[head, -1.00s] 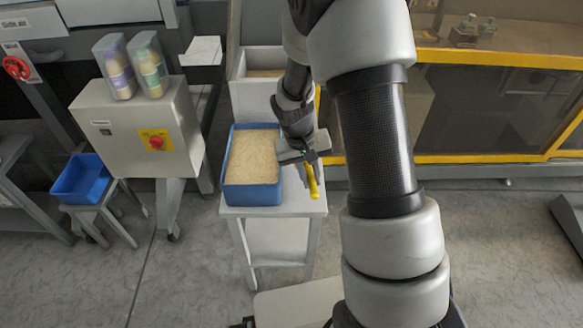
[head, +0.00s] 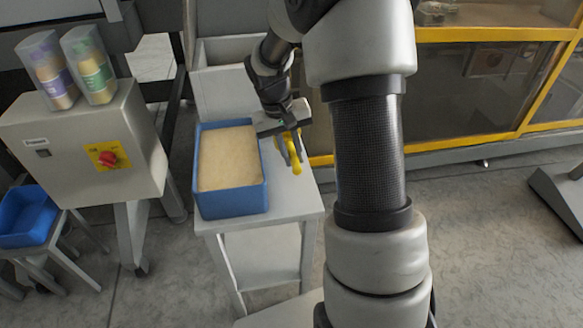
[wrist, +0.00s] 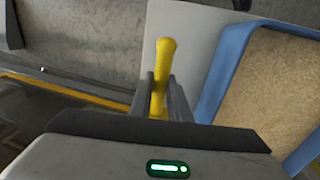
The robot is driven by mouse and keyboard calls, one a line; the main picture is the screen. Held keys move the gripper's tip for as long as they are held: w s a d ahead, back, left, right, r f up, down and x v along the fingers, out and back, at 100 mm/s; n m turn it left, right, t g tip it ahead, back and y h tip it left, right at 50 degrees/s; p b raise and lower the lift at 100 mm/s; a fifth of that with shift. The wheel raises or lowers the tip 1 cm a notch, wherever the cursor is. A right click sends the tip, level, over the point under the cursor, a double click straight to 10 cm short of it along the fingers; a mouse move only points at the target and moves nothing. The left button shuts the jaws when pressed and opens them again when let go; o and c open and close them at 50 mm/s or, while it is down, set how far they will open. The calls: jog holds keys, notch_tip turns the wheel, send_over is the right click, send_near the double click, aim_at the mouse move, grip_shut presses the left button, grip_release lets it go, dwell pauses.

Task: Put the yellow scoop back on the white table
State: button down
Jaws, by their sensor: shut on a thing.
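The yellow scoop (head: 294,153) is held at my gripper (head: 286,146), over the right part of the white table (head: 309,205). In the wrist view, my gripper (wrist: 163,100) is shut on the scoop's yellow handle (wrist: 165,62), with one dark finger on each side. The handle sticks out past the fingertips. The rest of the scoop is hidden behind the gripper. Whether the scoop touches the tabletop, I cannot tell.
A blue bin (head: 233,203) filled with grainy tan material stands on the table, left of my gripper. A grey control box (head: 85,150) with clear canisters is further left. A yellow-framed machine (head: 480,90) stands behind to the right. Bare tabletop shows in front of the scoop.

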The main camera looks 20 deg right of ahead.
jog(key=x, duration=0.2)
jog(key=b+x, duration=0.1)
jog(key=x, duration=0.1)
jog(key=shift+w+a+f, duration=0.1)
jog(key=shift+a, duration=0.3)
jog(key=shift+f, duration=0.15)
jog(key=c, duration=1.7)
grip_release()
jog(key=shift+o, duration=0.2)
